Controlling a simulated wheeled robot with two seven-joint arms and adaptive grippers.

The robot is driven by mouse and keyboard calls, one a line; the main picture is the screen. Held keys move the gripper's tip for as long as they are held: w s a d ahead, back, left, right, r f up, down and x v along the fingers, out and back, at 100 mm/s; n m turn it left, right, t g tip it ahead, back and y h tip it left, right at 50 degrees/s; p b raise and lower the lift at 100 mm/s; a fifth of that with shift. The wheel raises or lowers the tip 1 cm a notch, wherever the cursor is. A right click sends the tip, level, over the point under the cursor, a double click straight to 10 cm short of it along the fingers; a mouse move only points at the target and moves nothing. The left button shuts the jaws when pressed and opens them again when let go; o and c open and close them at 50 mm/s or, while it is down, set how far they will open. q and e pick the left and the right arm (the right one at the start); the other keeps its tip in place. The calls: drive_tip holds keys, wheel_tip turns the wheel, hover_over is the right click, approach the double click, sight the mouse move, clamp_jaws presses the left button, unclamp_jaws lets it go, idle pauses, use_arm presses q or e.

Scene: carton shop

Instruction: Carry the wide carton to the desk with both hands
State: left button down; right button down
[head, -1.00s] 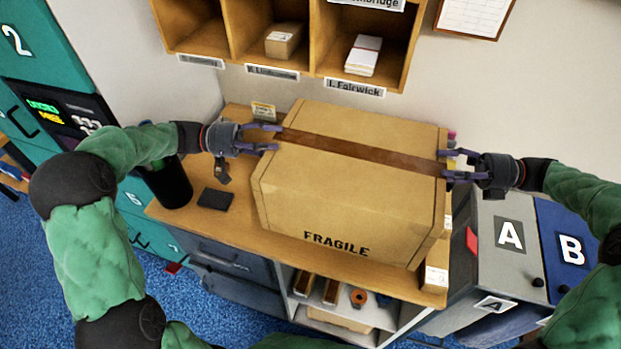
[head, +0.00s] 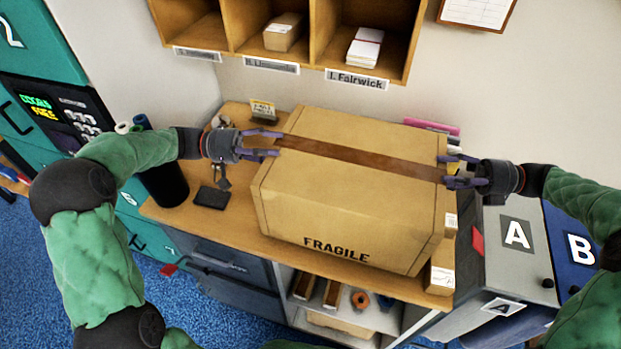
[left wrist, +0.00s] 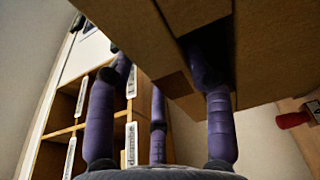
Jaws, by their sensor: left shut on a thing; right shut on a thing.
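The wide carton (head: 345,205), brown with dark tape and the word FRAGILE, is over the wooden desk (head: 232,240) in the head view. It looks level; whether its bottom touches the desktop I cannot tell. My left gripper (head: 278,142) is shut on the carton's left end, near the tape. My right gripper (head: 447,171) is shut on its right end. In the left wrist view, the carton (left wrist: 275,45) fills the upper right, and one finger of the left gripper (left wrist: 170,80) reaches into a dark opening in it.
Pink rolls (head: 432,126) lie behind. Wooden pigeonholes (head: 225,30) hang above; bins A (head: 515,235) and B (head: 578,250) stand right.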

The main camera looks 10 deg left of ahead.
use_arm(q)
drive_tip(key=shift+d+f+b, duration=0.1)
drive_tip(key=shift+f+b, duration=0.5)
drive_tip(key=shift+f, duration=0.05)
use_arm(e)
drive_tip(key=shift+a+f, duration=0.1)
drive_tip(key=shift+f, duration=0.6)
use_arm(q)
drive_tip(key=c, duration=0.9)
unclamp_jaws()
drive_tip(key=shift+f, duration=0.15)
use_arm(e)
drive_tip(key=c, duration=0.9)
unclamp_jaws()
drive_tip(key=shift+f, duration=0.15)
use_arm(q)
drive_tip(key=o, duration=0.4)
use_arm(e)
drive_tip(key=o, duration=0.4)
drive_tip(key=shift+s, duration=0.1)
use_arm(q)
drive_tip(key=shift+a, duration=0.2)
use_arm(e)
drive_tip(key=shift+d, duration=0.2)
